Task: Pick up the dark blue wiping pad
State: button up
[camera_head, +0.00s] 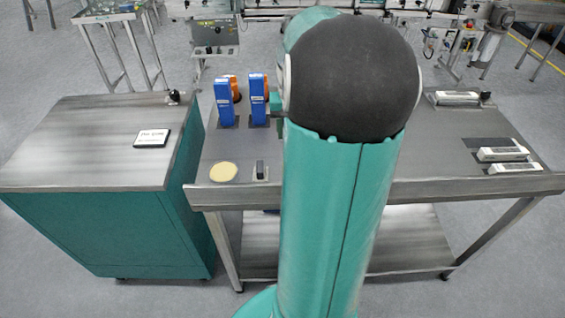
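My teal arm with its dark rounded joint covers the middle of the picture. My gripper is hidden behind it, so its fingers do not show. I cannot clearly make out the dark blue wiping pad. A small dark bluish patch (270,211) shows just below the table's front edge, beside my arm; I cannot tell what it is. A small upright dark piece (260,169) stands on the table near the front edge, left of my arm. Much of the table's middle is hidden by my arm.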

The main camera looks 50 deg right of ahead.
jog(key=f, duration=0.2)
jog(key=s+f, duration=0.1)
jog(key=f, duration=0.5)
jog(key=shift+s+a+f, duration=0.15)
jog(key=shift+s, duration=0.05)
jog(key=shift+s+a+f, duration=0.1)
jog(key=shift+s+f, duration=0.1)
jog(key=shift+f, duration=0.05)
notch_tip(320, 180, down, 4)
jog(key=shift+w+f, duration=0.1)
jog(key=shift+f, duration=0.05)
jog(key=shift+w+f, duration=0.1)
jog(key=c, duration=0.6)
